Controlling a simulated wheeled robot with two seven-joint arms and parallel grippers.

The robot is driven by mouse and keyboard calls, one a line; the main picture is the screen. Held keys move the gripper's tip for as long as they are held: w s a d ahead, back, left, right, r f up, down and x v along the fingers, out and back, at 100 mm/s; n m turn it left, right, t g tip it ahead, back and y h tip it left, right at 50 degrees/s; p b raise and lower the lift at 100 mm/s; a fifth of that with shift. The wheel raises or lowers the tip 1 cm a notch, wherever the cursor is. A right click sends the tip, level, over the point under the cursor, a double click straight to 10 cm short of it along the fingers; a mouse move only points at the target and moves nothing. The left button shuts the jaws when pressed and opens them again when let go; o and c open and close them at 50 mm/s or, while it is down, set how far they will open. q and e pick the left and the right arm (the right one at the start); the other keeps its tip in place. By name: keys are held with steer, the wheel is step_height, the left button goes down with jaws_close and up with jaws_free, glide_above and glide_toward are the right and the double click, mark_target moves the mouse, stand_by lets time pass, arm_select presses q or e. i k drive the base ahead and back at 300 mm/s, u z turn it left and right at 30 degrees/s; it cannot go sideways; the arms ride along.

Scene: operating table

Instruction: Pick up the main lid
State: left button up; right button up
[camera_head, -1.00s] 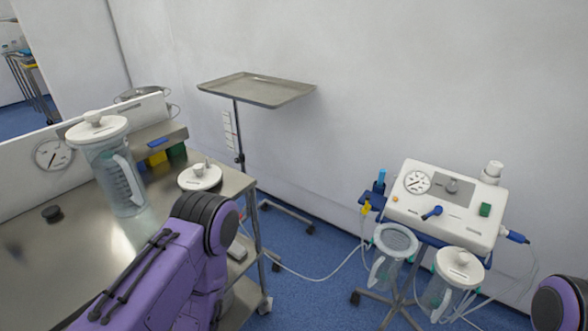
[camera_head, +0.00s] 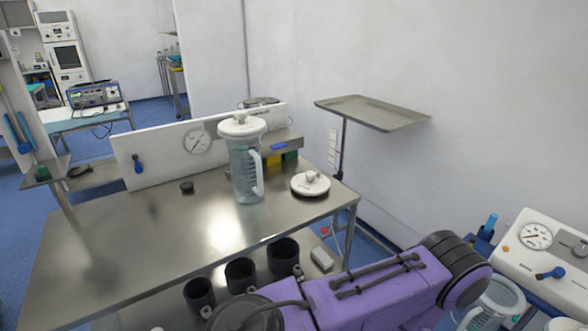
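A round white lid (camera_head: 310,184) with a small knob lies flat on the steel table near its right edge. A clear jar with a handle (camera_head: 246,170) stands upright to its left, with another white lid (camera_head: 241,124) on top. I cannot tell from the picture which lid is the main lid. A purple link of my arm crosses the lower right, in front of the table and apart from both lids. Neither gripper shows.
The steel table (camera_head: 130,240) is mostly bare, with a small black knob (camera_head: 187,187) on it. A stand tray (camera_head: 374,113) is behind. A white suction unit (camera_head: 540,250) and an open jar (camera_head: 492,303) are at right.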

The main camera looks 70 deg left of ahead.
mark_target(310, 183)
steer(key=k, duration=0.35)
steer(key=u, duration=0.9)
